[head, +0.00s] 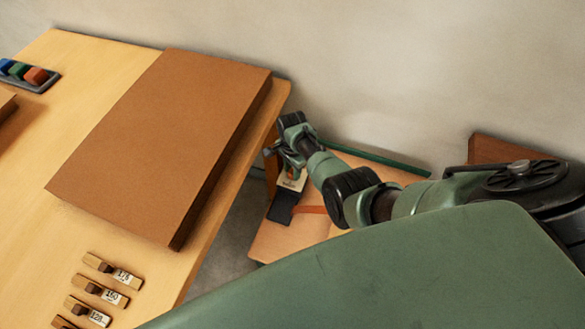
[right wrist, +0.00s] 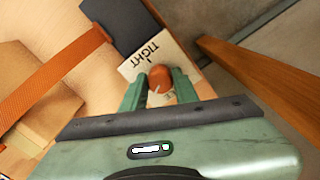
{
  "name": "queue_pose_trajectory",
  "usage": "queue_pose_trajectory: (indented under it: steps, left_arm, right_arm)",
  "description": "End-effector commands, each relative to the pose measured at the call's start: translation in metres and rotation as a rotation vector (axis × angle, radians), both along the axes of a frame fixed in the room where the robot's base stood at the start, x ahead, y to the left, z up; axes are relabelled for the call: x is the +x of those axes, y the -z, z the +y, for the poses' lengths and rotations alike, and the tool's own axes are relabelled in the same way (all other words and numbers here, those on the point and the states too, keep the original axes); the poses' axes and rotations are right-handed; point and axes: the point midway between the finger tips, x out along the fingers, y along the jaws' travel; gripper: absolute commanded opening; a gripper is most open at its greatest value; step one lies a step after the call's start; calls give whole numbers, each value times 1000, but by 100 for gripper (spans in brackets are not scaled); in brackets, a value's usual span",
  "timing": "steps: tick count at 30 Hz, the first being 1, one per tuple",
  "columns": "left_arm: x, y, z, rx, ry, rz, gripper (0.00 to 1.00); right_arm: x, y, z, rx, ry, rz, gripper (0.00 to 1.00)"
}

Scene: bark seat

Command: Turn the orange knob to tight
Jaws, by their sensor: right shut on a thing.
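The orange knob (right wrist: 160,75) shows in the right wrist view as a small rounded cap on a white label plate (right wrist: 139,65). The word TIGHT is printed on the plate just above the knob; other lettering below the knob is mostly covered. A pale line shows on the knob's lower side. My right gripper (right wrist: 159,84) is shut on the knob, one green finger on each side. In the head view my right gripper (head: 290,163) reaches down beside the table's right edge, over the white plate (head: 292,181); the knob is hidden there. My left gripper is out of view.
A dark block (right wrist: 113,22) and an orange strap (right wrist: 58,78) lie near the plate. A wooden bar (right wrist: 262,78) runs close to the right of my gripper. The table (head: 95,65) carries a large brown board (head: 165,140) and several labelled wooden blocks (head: 101,291).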

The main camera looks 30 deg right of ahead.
Motion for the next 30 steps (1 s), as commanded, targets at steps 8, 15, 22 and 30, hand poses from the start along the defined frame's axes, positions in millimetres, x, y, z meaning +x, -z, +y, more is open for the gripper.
queue_pose_trajectory:
  steps: [8, 15, 22, 30]
  left_arm:
    - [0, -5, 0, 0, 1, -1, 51]
    - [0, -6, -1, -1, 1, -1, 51]
    - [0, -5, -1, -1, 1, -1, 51]
    - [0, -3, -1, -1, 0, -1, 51]
  right_arm:
    - [2, -2, 0, -1, 261, -3, 0]
    - [2, -1, -1, -1, 490, -3, 0]
    - [3, -1, -1, -2, 708, -4, 0]
    - [3, -1, -2, -1, 964, -3, 0]
